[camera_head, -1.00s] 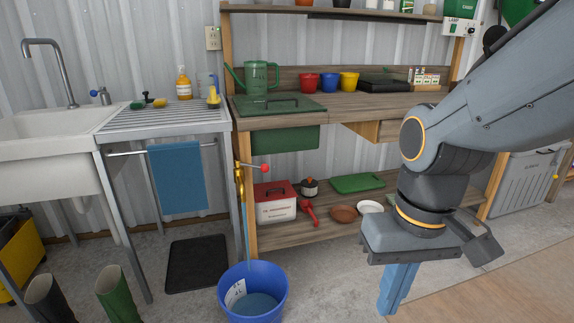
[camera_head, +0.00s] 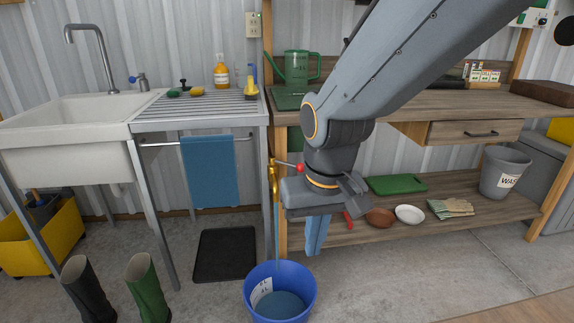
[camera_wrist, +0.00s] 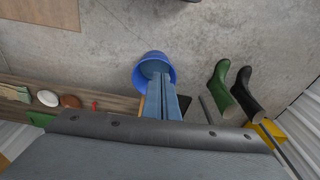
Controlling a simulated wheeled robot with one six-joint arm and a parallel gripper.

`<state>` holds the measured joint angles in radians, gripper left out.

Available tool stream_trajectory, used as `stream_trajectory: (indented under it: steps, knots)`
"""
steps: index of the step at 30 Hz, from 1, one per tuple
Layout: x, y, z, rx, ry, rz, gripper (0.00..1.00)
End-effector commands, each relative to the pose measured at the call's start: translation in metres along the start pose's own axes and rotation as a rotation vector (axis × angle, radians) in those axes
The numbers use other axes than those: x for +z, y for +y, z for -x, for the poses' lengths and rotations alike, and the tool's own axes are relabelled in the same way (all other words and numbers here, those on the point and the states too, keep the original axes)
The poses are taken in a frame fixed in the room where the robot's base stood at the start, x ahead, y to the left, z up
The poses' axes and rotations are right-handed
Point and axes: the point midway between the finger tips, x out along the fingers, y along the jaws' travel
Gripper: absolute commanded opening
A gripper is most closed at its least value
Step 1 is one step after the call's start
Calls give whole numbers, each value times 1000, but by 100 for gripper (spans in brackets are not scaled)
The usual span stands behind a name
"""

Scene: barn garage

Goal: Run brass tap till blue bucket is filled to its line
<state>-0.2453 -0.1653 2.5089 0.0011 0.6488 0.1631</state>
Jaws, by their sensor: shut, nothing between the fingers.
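The brass tap (camera_head: 273,176) is on the bench's front left post, its red-knobbed lever (camera_head: 289,166) pointing right. A thin stream of water (camera_head: 277,238) falls from it into the blue bucket (camera_head: 252,296) on the floor. The bucket holds water (camera_head: 284,304); a white label marks its inner wall, but I cannot read the level against the line. My gripper (camera_head: 313,250) is shut and empty, pointing down just right of the tap, above and right of the bucket. In the wrist view, my gripper (camera_wrist: 160,80) overlaps the bucket (camera_wrist: 147,62); the tap is hidden.
A sink (camera_head: 75,125) with a steel drainer and a hanging blue towel (camera_head: 209,170) stands left. Boots (camera_head: 148,290) and a yellow bin (camera_head: 45,240) are on the floor left. The lower shelf holds a green tray (camera_head: 398,183), dishes, gloves and a grey waste bin (camera_head: 503,172).

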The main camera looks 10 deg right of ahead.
Motion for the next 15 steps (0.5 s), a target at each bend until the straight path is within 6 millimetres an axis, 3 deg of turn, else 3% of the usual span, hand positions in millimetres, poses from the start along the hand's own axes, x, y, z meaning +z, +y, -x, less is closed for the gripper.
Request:
stream_trajectory:
  steps: [6, 12, 15]
  knots:
    - [-121, 44, -28, 4, 267, -299, 0]
    - [-216, 84, -54, -113, 507, -546, 0]
    - [-253, 102, -66, -216, 606, -660, 0]
